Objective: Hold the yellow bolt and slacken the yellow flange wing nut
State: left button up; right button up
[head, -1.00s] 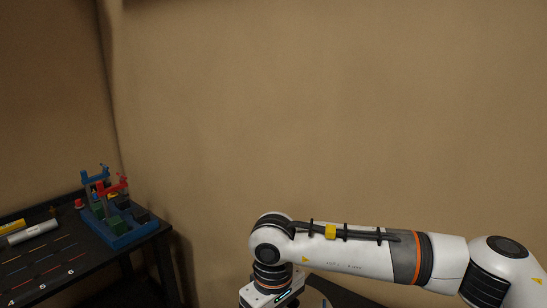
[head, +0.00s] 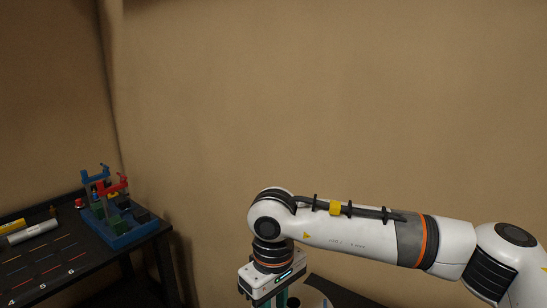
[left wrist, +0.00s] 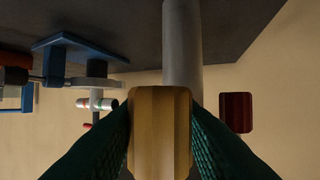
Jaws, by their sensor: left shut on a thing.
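In the left wrist view, the two green fingers of my left gripper (left wrist: 160,145) are shut on the yellow head of a bolt (left wrist: 160,120). A grey cylindrical shaft (left wrist: 182,45) runs from behind the head toward a dark surface. I cannot make out the yellow flange wing nut in any view. The left gripper is not in the head view. My right gripper (head: 283,298) points down at the bottom edge of the head view. Its fingertips are cut off, so its opening is hidden.
A dark table (head: 75,277) at left carries a blue base (head: 122,238) with green blocks and red and blue upright parts, plus a yellow cylinder (head: 12,226) and a white cylinder (head: 33,232). The left wrist view shows a dark red block (left wrist: 236,112) at right and blue parts (left wrist: 80,45) at left.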

jog(key=m, duration=2.7)
jog(key=shift+m, duration=0.3)
jog(key=m, duration=0.3)
jog(key=shift+m, duration=0.4)
jog(key=m, duration=0.4)
jog(key=shift+m, duration=0.3)
jog(key=shift+f, duration=0.15)
